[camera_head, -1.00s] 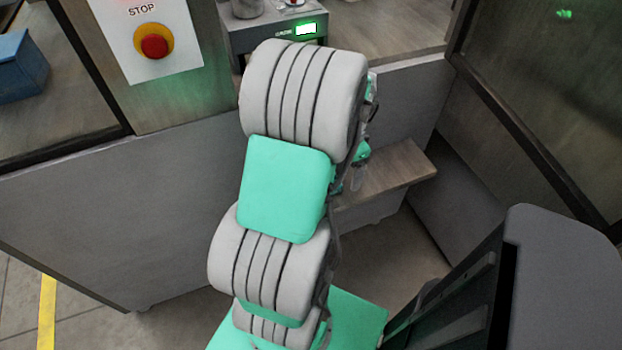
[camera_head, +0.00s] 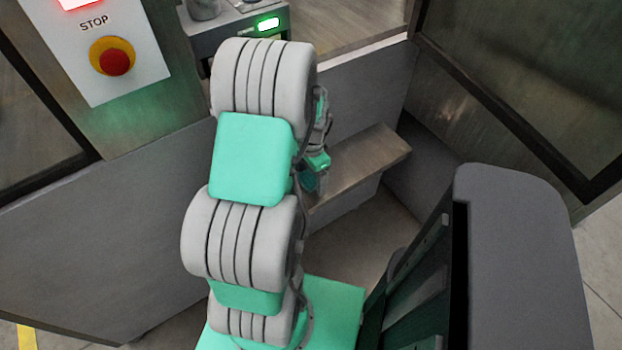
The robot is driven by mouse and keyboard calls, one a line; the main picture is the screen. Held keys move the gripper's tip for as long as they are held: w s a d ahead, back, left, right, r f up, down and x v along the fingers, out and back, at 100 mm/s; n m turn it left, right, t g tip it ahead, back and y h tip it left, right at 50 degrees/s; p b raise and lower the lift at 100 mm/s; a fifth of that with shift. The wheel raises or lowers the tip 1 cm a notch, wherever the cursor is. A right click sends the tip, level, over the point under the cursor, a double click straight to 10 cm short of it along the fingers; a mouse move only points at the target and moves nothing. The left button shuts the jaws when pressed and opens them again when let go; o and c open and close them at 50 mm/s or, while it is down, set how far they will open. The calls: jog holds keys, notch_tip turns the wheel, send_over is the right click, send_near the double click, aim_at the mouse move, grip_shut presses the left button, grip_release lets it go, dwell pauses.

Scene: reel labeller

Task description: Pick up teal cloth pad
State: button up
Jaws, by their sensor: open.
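My gripper (camera_head: 313,181) is small in the view, just right of my arm and in front of the left part of a brown wooden shelf. My arm hides part of it. It is open. A dark teal patch shows at its fingers, over the shelf's left end; I cannot tell whether this is the teal cloth pad or part of my gripper. No other thing that looks like the pad is in view.
The wooden shelf (camera_head: 365,160) sticks out from a grey panel, its right part bare. A red stop button (camera_head: 116,62) is at upper left. A grey device with a lit green display (camera_head: 268,23) stands behind my arm. Dark-framed panels (camera_head: 525,85) close off the right.

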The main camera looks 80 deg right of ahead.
aim_at(311, 176)
jog(key=shift+c, duration=0.6)
jog(key=c, duration=1.3)
jog(key=shift+c, duration=0.2)
notch_tip(311, 176, up, 3)
jog(key=shift+d, duration=0.1)
jog(key=s+a+r, duration=0.2)
jog(key=s+r, duration=0.3)
jog(key=s, duration=0.1)
jog(key=s+a+r, duration=0.3)
jog(key=s+r, duration=0.2)
jog(key=s, duration=0.2)
jog(key=shift+a, duration=0.3)
